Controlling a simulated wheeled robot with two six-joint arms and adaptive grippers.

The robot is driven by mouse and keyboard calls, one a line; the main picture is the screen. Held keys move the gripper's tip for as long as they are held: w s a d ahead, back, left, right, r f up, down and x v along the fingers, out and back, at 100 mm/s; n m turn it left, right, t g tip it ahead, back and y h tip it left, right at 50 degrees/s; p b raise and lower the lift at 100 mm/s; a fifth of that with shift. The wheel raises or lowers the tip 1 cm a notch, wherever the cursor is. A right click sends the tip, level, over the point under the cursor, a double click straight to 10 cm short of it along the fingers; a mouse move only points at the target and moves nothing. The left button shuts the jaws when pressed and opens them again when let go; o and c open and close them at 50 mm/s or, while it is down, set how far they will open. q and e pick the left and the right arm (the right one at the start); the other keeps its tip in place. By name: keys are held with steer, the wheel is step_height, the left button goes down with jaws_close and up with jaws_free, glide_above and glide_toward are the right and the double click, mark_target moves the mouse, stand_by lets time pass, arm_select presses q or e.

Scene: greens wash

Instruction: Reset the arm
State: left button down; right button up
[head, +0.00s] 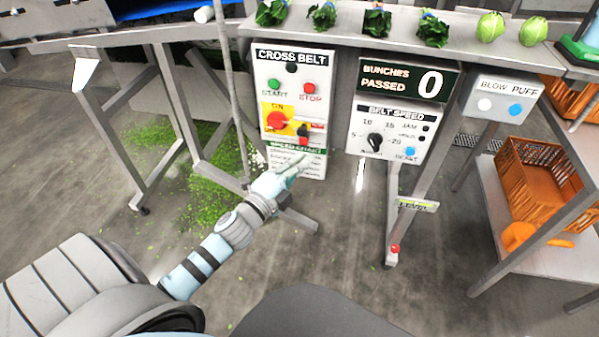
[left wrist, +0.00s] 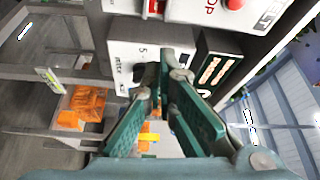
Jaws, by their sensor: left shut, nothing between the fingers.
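My left arm reaches in from the lower left in the head view. Its gripper (head: 291,172) is in front of the lower part of the cross belt panel (head: 262,92), near the speed chart. The gripper is shut and empty. In the left wrist view the green fingers of the gripper (left wrist: 165,75) come together at their tips, with the belt speed box (left wrist: 125,50) behind them. I cannot tell whether the gripper touches the panel. My right gripper is not in view.
The belt speed box (head: 405,122) and the bunches passed counter (head: 372,72) stand right of the panel. A blow puff box (head: 508,88) and orange crates (head: 545,185) are farther right. Greens bunches (head: 376,24) lie on the belt above. Loose leaves (head: 208,200) litter the floor.

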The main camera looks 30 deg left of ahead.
arm_select(q)
steer(key=shift+s+f, duration=0.15)
steer(key=shift+s, duration=0.3)
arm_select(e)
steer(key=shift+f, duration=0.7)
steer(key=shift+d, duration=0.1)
